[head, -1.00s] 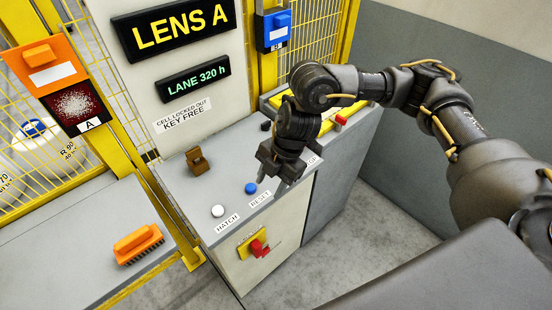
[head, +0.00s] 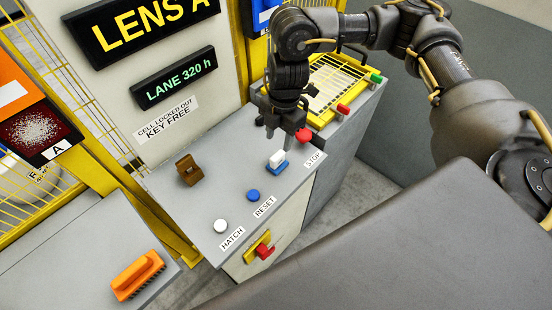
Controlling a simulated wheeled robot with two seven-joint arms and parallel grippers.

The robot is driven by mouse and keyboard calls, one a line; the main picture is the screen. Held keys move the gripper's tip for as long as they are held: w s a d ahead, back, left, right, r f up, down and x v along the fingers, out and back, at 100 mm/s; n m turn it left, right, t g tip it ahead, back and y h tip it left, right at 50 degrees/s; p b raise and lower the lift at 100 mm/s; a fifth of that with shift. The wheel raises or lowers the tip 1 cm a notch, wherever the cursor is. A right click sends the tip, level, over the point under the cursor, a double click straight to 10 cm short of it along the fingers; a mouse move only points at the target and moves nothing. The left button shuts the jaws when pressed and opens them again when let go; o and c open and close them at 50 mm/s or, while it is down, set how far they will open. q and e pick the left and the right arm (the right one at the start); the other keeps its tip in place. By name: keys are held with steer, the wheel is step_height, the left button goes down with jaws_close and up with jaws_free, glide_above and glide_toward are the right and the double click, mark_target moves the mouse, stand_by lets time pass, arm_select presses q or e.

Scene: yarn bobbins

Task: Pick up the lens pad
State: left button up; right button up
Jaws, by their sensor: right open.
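A small block with a white top and a blue base (head: 277,160), seemingly the lens pad, sits on the grey console top (head: 220,180) between the RESET and STOP labels. My right gripper (head: 279,136) points down just above and behind it in the head view. Its jaws are open with nothing seen between them, and they look apart from the pad. My left gripper is not in view.
A red button (head: 304,135) stands close to the right of the gripper. A blue button (head: 253,195), a white button (head: 221,226) and a brown holder (head: 188,169) are on the console. An orange brush (head: 138,275) lies on the left bench.

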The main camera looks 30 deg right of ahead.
mark_target(278, 155)
step_height(278, 155, down, 3)
steer(key=shift+a+r, duration=0.1)
steer(key=shift+r, duration=0.1)
steer(key=shift+w+f, duration=0.1)
steer(key=shift+f, duration=0.3)
steer(key=shift+f+p, duration=0.25)
steer(key=shift+p, duration=0.1)
step_height(278, 155, down, 3)
steer(key=shift+f+p, duration=0.2)
steer(key=shift+p, duration=0.25)
steer(key=shift+a+f, duration=0.1)
steer(key=shift+f, duration=0.5)
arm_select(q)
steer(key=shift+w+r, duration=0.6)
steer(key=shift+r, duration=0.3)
arm_select(e)
steer(key=shift+c, duration=0.3)
jaws_close()
